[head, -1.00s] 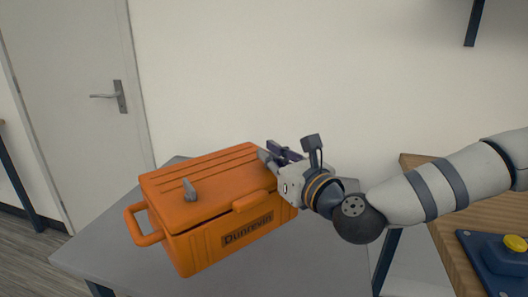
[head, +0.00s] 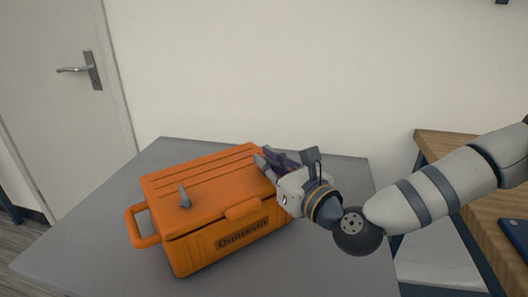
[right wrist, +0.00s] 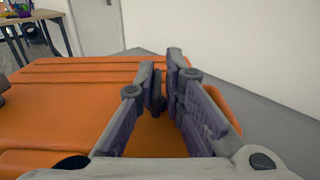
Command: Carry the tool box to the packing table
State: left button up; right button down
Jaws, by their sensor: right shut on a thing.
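The orange tool box (head: 222,208), with dark lettering on its front, is over a grey-topped table (head: 330,225); I cannot tell whether it touches the top. A loop handle (head: 143,228) shows on its left end. My right gripper (head: 268,160) is shut at the box's right end; its grip point is partly hidden. In the right wrist view the fingers (right wrist: 163,80) stand close together above the orange lid (right wrist: 80,110). A small grey piece (head: 184,197) sticks up from the lid. My left gripper is not recognisable. No label marks the packing table.
A wooden table (head: 440,147) stands to the right, with part of a blue object (head: 515,238) on it. A door (head: 60,100) is at the back left, beside a plain wall. Grey tabletop is bare left and right of the box.

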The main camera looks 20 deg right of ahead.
jog(key=shift+s, duration=0.2)
pick_arm(q)
jog(key=shift+s+f, duration=0.15)
jog(key=shift+s, duration=0.1)
pick_arm(e)
jog(key=shift+f, duration=0.2)
pick_arm(q)
jog(key=shift+s+f, duration=0.15)
jog(key=shift+s, duration=0.05)
pick_arm(e)
jog(key=c, duration=1.7)
grip_release()
jog(key=shift+f, duration=0.1)
